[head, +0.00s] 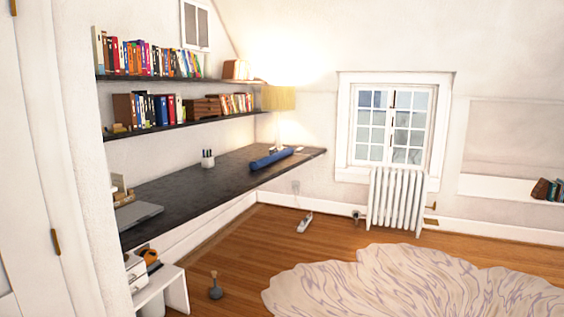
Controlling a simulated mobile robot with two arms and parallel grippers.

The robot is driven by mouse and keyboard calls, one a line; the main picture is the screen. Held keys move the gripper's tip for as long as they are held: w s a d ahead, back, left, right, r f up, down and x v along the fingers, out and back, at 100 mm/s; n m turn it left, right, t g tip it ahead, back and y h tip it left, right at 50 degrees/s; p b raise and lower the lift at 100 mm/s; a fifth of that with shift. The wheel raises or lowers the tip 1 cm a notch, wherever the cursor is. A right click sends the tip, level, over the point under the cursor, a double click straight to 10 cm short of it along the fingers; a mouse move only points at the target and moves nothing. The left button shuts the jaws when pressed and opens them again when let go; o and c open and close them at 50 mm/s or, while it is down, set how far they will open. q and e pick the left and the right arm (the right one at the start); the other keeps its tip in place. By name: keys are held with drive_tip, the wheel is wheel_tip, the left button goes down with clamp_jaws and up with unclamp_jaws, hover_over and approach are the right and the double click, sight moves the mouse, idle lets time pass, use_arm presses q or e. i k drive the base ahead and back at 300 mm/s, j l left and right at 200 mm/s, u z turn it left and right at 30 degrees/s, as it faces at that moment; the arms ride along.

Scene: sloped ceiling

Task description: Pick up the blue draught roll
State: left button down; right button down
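The blue draught roll (271,158) lies on the dark desk (215,180) that runs along the left wall. It is a long blue cylinder near the desk's far right end, close to the base of a lamp. Neither of my grippers shows in the head view.
A lamp (278,112), a pen cup (208,159) and a laptop (138,214) stand on the desk. Two book shelves (185,123) hang above. A small white bench (160,289), a dark vase (215,290) and a pale rug (400,285) are on the floor.

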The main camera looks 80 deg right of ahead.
sight(262, 162)
drive_tip(key=z, duration=2.55)
drive_tip(key=i+z, duration=0.4)
drive_tip(key=i, duration=3.15)
drive_tip(key=i+l+u, duration=0.25)
drive_tip(key=i, duration=0.3)
drive_tip(key=i+l+u, duration=0.1)
drive_tip(key=i+u, duration=0.15)
drive_tip(key=i, duration=0.35)
drive_tip(key=i+l+u, duration=0.3)
drive_tip(key=i, duration=0.2)
